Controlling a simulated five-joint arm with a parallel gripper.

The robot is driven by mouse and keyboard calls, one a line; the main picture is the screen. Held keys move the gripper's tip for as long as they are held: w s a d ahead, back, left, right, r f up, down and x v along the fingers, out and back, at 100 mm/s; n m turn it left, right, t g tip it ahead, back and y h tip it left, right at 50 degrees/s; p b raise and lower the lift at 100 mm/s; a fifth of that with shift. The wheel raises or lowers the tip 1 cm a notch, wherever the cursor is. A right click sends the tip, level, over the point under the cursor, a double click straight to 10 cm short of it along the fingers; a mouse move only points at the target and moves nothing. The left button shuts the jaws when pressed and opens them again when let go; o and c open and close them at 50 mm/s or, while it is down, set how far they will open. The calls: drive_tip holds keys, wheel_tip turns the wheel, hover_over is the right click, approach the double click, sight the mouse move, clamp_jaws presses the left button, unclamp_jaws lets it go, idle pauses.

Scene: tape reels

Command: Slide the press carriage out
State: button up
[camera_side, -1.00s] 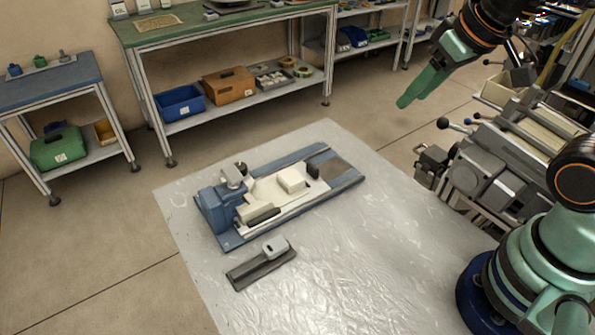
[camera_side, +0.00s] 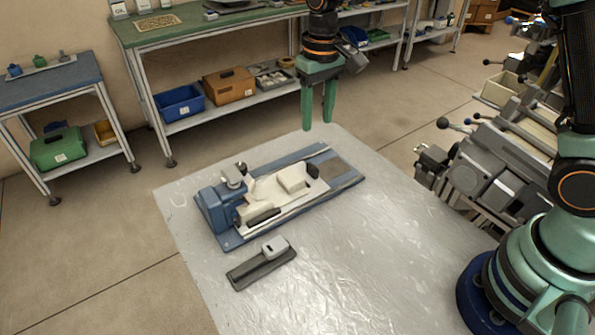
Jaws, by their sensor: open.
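The press is a blue fixture (camera_side: 217,208) on a long blue base, lying diagonally on the plastic-covered work surface. Its cream carriage (camera_side: 268,190) sits on the base, with a raised cream block (camera_side: 292,179) and a small dark upright piece (camera_side: 313,170) toward its right end. A dark bare pad (camera_side: 334,172) shows on the base beyond that end. My gripper (camera_side: 318,125) points down, its two green fingers apart and empty. In the picture it is above the right end of the press, and it appears well clear of it.
A separate dark bar with a grey block (camera_side: 264,262) lies in front of the press. The plastic sheet (camera_side: 370,265) is clear to the right. A grey machine with lever knobs (camera_side: 485,180) stands at right. A green-topped bench (camera_side: 200,35) is behind.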

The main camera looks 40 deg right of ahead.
sight(313, 165)
drive_tip(key=f, duration=1.3)
drive_tip(key=shift+w+a, duration=0.2)
clamp_jaws()
drive_tip(key=shift+r, duration=0.1)
idle(0.9)
drive_tip(key=d, duration=0.7)
drive_tip(key=shift+d, duration=0.35)
